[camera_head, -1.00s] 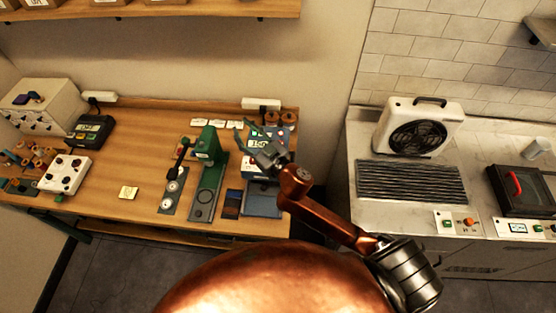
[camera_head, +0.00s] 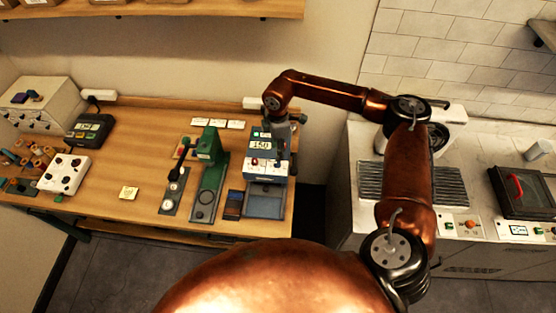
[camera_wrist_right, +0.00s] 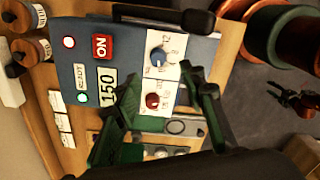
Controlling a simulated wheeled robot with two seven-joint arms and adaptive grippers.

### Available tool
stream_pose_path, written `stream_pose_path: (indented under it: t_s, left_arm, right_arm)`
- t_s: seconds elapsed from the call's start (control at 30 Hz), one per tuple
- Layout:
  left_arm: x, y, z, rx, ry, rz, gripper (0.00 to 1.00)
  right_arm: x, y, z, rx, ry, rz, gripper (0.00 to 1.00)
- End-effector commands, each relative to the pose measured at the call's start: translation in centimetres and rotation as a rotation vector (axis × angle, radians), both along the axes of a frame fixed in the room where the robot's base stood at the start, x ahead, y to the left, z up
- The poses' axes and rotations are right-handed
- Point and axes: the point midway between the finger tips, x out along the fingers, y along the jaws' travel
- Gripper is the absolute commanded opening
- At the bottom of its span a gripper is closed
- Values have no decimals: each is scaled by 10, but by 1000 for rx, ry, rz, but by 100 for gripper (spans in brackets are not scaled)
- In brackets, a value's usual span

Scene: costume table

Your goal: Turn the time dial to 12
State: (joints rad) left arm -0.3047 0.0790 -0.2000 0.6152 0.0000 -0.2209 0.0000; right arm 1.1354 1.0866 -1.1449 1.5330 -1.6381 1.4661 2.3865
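The blue-grey press machine (camera_head: 266,170) stands at the right end of the wooden table. In the right wrist view its panel (camera_wrist_right: 130,45) appears sideways, with a red ON button (camera_wrist_right: 102,46), READY lights and a 150 display (camera_wrist_right: 107,88). A blue dial (camera_wrist_right: 157,57) has a scale that includes 12 and 8. A red dial (camera_wrist_right: 152,101) sits beside it. I cannot read which one is labelled time. My right gripper (camera_wrist_right: 165,108) is open, its fingers apart in front of the panel near the dials. It shows over the press in the head view (camera_head: 284,138). My left gripper is out of view.
A green press (camera_head: 208,165) stands left of the machine, with a small gauge plate beside it. Pale cards (camera_head: 218,123) lie behind. A white fan unit and dark grill are on the right counter. Spools (camera_wrist_right: 28,50) stand near the panel.

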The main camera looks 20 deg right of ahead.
Motion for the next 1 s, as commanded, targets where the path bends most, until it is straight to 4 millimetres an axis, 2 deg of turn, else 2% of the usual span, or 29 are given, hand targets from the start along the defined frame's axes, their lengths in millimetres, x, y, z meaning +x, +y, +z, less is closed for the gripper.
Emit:
stream_pose_path:
  t_s: [0.17, 0.33, 0.53, 0.7, 0.93, 1.0]
  left_arm:
    - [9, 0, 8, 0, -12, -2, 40]
    - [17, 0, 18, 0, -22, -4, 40]
    - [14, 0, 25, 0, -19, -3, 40]
    - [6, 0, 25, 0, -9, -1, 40]
    - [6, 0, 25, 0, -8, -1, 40]
    - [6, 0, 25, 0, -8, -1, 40]
  right_arm:
    - [-1, -5, -15, -15, 7, -12, 38]
    - [-1, -4, -42, -13, 8, -10, 38]
    - [-1, -3, -67, -10, 6, -9, 38]
    - [0, -3, -76, -11, 3, -8, 38]
    - [0, -3, -77, -10, 3, -8, 38]
    - [0, -3, -77, -10, 3, -8, 33]
